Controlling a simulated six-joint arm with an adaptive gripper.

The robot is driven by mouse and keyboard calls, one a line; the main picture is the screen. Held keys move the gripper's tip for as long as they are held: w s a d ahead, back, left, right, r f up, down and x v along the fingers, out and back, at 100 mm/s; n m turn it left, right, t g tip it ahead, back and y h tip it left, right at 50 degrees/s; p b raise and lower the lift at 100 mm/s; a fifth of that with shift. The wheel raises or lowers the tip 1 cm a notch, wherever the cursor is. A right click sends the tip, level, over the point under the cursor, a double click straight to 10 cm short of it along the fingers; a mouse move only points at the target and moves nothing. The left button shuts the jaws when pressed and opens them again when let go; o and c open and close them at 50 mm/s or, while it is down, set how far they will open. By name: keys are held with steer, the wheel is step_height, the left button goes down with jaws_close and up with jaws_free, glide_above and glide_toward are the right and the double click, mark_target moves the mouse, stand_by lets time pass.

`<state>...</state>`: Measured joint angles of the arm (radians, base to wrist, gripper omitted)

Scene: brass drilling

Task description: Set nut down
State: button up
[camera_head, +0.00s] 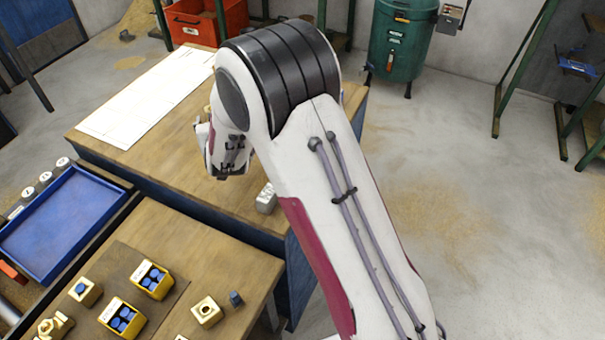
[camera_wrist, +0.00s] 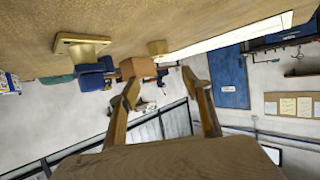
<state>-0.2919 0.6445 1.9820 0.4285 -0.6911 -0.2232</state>
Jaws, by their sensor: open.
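In the wrist view my gripper (camera_wrist: 167,90) is open, its two fingers wide apart, with only distant background between them. A tan block (camera_wrist: 138,67) shows just beyond the left fingertip; I cannot tell whether they touch. A small brass piece (camera_wrist: 157,48) and a flat brass piece (camera_wrist: 82,46) are at the wooden surface along the top of this view. I cannot tell which of these is the nut. In the head view a square brass piece with a round hole (camera_head: 207,312) lies on the near bench. My arm's wrist is over the far bench there; the fingertips are not clear.
Yellow boxes with blue contents (camera_head: 153,280) and a brass block with a blue centre (camera_head: 87,291) stand on the near bench (camera_head: 190,250). A blue tray (camera_head: 65,225) is at left. A grey object (camera_head: 266,198) sits beside my arm. A white sheet (camera_head: 145,100) covers part of the far bench.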

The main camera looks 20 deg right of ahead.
steer(key=shift+s+d+r, duration=0.1)
steer(key=shift+s+r, duration=0.1)
steer(key=shift+r, duration=0.25)
steer(key=s+d+r+g+y, duration=0.1)
steer(key=s+d+r+g, duration=0.15)
steer(key=s+r, duration=0.55)
steer(key=s+d+r+g+y, duration=0.1)
steer(key=s+d+r, duration=0.2)
steer(key=s+r, duration=0.5)
steer(key=s+d+f+g, duration=0.1)
steer(key=s+d, duration=0.1)
steer(key=s, duration=0.8)
steer(key=s+d+g+h, duration=0.1)
steer(key=s+d+g, duration=0.1)
steer(key=s, duration=0.8)
steer(key=s+d+f+g+h, duration=0.1)
steer(key=s+d, duration=0.2)
steer(key=s, duration=0.7)
steer(key=shift+s+d+f, duration=0.25)
steer(key=shift+d+f, duration=0.1)
